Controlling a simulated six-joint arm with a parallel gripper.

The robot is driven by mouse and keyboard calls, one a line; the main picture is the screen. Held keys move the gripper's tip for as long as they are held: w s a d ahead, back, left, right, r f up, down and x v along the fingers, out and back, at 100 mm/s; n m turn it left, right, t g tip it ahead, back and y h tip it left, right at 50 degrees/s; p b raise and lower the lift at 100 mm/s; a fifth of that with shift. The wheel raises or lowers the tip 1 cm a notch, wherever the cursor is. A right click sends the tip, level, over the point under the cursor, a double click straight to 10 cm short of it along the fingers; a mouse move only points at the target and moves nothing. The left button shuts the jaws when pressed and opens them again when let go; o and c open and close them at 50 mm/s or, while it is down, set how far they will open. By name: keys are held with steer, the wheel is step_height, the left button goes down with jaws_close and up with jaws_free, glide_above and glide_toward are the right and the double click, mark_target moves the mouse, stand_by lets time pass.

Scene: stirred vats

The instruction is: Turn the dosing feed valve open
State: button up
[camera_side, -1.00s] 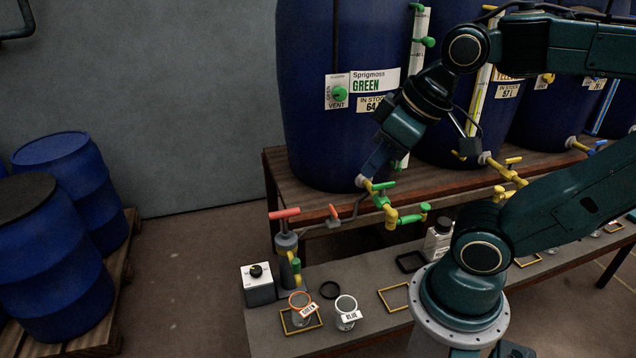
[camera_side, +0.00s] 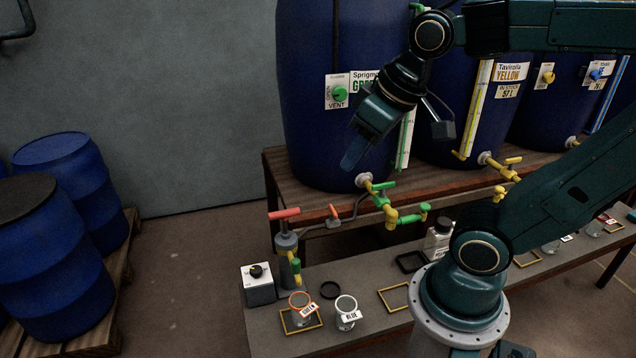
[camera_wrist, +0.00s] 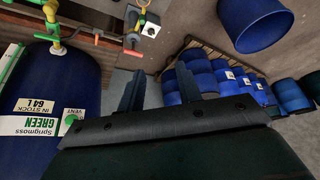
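A small red-handled valve (camera_side: 333,212) sits on the grey pipe between the green tank's outlet and a grey dosing cylinder (camera_side: 286,242); its handle is tilted. I take it as the dosing feed valve, but no label on it is readable. A red crossbar handle (camera_side: 284,213) tops the cylinder. My gripper (camera_side: 354,152) hangs in front of the green-labelled blue tank (camera_side: 318,130), above and right of the valve and apart from it. In the wrist view, my gripper's fingers (camera_wrist: 162,88) are spread with nothing between them. The valve (camera_wrist: 97,38) appears there beyond the fingers, to the upper left.
A green and yellow tap (camera_side: 382,204) juts out right of the valve. Blue drums (camera_side: 65,175) stand at left. The air left of the tank is clear.

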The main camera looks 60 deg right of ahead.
steer(key=w+d+f+m+g, duration=0.2)
steer(key=w+d, duration=0.4)
steer(key=w, duration=0.3)
steer(key=m+g, duration=0.3)
steer(key=m, duration=0.3)
glide_above(333, 209)
step_height(333, 209, down, 25)
steer(key=shift+f, duration=0.2)
step_height(333, 209, down, 14)
steer(key=shift+r, duration=0.2)
